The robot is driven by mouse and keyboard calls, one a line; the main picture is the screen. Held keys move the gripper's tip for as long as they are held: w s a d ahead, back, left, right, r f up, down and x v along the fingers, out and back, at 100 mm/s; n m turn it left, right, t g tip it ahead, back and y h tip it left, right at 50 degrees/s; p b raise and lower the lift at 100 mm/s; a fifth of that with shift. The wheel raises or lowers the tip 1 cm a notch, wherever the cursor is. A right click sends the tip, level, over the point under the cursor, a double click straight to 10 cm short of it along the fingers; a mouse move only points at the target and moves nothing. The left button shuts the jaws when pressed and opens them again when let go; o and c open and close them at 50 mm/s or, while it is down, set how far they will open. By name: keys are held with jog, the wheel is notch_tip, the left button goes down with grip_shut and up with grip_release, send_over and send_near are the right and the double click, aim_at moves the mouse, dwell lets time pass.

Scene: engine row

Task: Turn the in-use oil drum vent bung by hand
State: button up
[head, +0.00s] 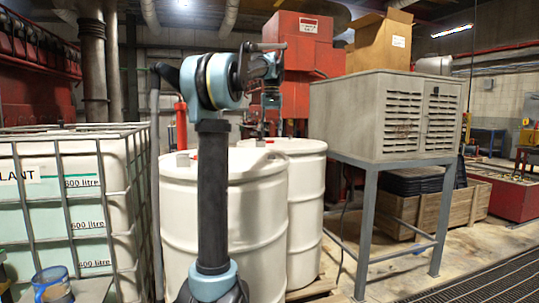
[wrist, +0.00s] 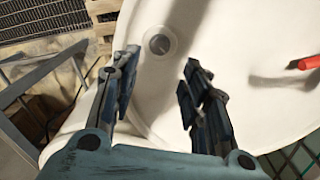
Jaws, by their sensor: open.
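The nearer white oil drum (head: 275,215) stands upright in the head view, partly behind my arm. In the wrist view its pale top (wrist: 230,25) fills most of the picture. A round grey bung (wrist: 160,44) sits in that top near its rim, at upper middle. My gripper (wrist: 161,64) is open and empty. Its two fingers reach over the drum top, and the bung shows between and just beyond the fingertips, apart from them. A red-handled part (wrist: 308,63) shows over the drum top at right. In the head view my arm hides the bung.
A second white drum (head: 308,190) stands close behind. A caged liquid tank (head: 70,205) is at left, with a blue mug (head: 52,285) in front. A grey louvred cabinet (head: 385,115) on a steel stand is at right. Open floor (head: 400,270) lies at front right.

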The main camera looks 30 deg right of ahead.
aim_at(272, 157)
notch_tip(272, 157, down, 9)
jog(key=shift+f, duration=0.15)
jog(key=shift+c, duration=0.6)
grip_shut()
